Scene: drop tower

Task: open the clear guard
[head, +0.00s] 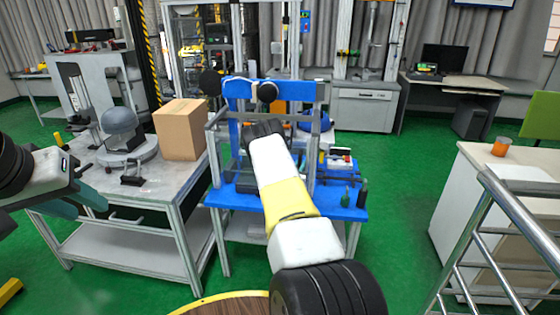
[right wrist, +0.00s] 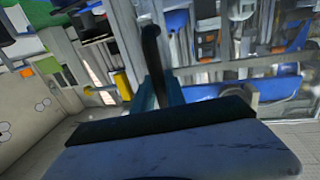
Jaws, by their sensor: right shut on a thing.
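The drop tower stands in the middle of the head view on a blue base, with a blue crossbeam. The clear guard (head: 314,150) is a see-through box with grey frame edges at its front; my right arm covers much of it. My right gripper (right wrist: 158,92) reaches the guard's front. In the right wrist view its teal fingers are shut on a dark, curved bar, which looks like the guard's handle (right wrist: 152,42). My fingers hide the handle's lower part. My left gripper (head: 82,200) is at the left edge, empty, with its teal fingers apart, away from the guard.
A grey workbench (head: 115,180) at left holds a cardboard box (head: 181,129) and a grey domed device (head: 121,125). Small tools lie on the blue base (head: 340,211) right of the guard. A metal railing (head: 480,215) and white cabinet (head: 465,205) stand at right. Green floor between is clear.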

